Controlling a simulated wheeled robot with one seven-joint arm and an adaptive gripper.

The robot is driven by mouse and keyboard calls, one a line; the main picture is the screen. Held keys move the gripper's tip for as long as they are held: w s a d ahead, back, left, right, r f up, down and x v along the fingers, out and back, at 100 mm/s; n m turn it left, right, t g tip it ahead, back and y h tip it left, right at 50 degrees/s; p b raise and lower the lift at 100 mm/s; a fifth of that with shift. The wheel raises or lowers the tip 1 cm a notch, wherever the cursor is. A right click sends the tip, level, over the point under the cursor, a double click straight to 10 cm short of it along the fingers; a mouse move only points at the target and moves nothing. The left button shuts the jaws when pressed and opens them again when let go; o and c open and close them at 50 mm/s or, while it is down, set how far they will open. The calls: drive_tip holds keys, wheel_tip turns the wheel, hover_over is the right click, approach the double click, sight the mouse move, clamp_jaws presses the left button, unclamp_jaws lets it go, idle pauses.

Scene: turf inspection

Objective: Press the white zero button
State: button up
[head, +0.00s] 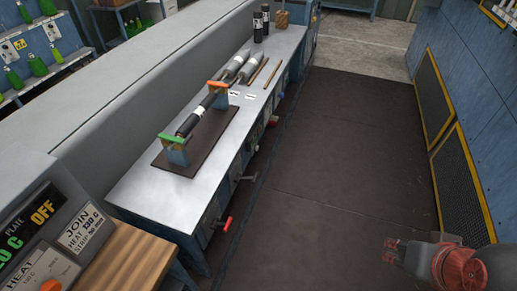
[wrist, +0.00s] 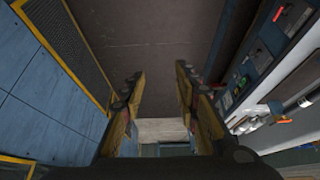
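I cannot make out a white zero button in either view. A grey control panel (head: 40,245) is cut off at the lower left of the head view, with green and orange lit text, white labels and an orange knob (head: 51,286). A dark bar device (head: 200,113) with a green end and an orange end rests on supports over a dark mat (head: 217,143) on the workbench. My gripper (head: 391,251) is at the lower right of the head view, over the floor and far from bench and panel. In the wrist view my gripper (wrist: 158,76) is open and empty.
The long metal-topped workbench (head: 150,197) carries dark cylinders (head: 261,22) and rods at its far end. Red-handled and dark handles (head: 222,223) stick out from its front. A blue wall with yellow-framed mesh panels (head: 465,180) stands at right. The dark floor between is clear.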

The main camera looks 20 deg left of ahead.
drive_tip(key=c, duration=0.6)
clamp_jaws()
idle(0.8)
